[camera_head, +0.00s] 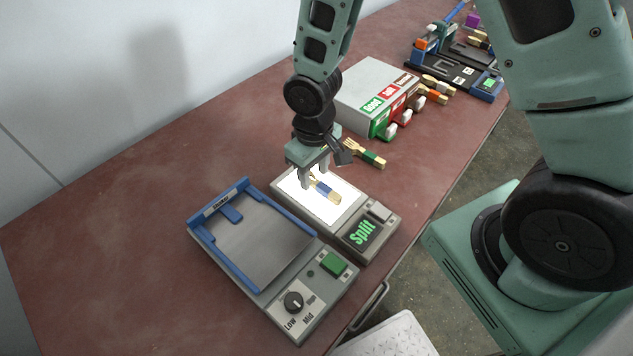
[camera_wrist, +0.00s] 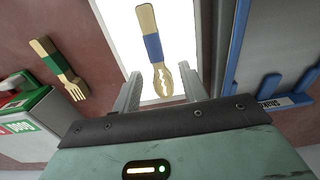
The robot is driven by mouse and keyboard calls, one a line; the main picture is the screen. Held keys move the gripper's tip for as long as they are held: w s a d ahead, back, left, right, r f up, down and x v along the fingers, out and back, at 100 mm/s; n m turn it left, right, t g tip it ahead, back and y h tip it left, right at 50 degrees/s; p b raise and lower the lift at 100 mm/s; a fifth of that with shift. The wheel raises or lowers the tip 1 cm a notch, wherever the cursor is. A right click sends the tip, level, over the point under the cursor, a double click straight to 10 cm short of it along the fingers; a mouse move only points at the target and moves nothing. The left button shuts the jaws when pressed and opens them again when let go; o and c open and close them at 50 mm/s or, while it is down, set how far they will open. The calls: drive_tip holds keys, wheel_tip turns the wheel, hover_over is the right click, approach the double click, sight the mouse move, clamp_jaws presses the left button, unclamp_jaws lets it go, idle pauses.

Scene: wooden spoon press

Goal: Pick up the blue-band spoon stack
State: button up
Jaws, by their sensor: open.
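The blue-band spoon stack (camera_head: 329,192) lies on the lit white panel of a grey device whose screen reads "Split". My gripper (camera_head: 316,180) is open and points down over the panel, close to the broad end. In the wrist view the fingers of my gripper (camera_wrist: 158,73) lie on either side of the broad end, with space on both sides. Contact is not visible. In the head view the gripper partly hides the broad end.
A grey press (camera_head: 255,243) with a blue frame, green button and Low/Mid knob stands left of the lit device (camera_head: 364,239). A green-band fork (camera_head: 369,157) lies behind it. A white sorting box (camera_head: 372,87) and a blue-black machine (camera_head: 455,71) stand farther back.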

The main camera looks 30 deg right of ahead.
drive_tip(key=shift+f, duration=0.9)
clamp_jaws()
drive_tip(key=shift+r, duration=0.1)
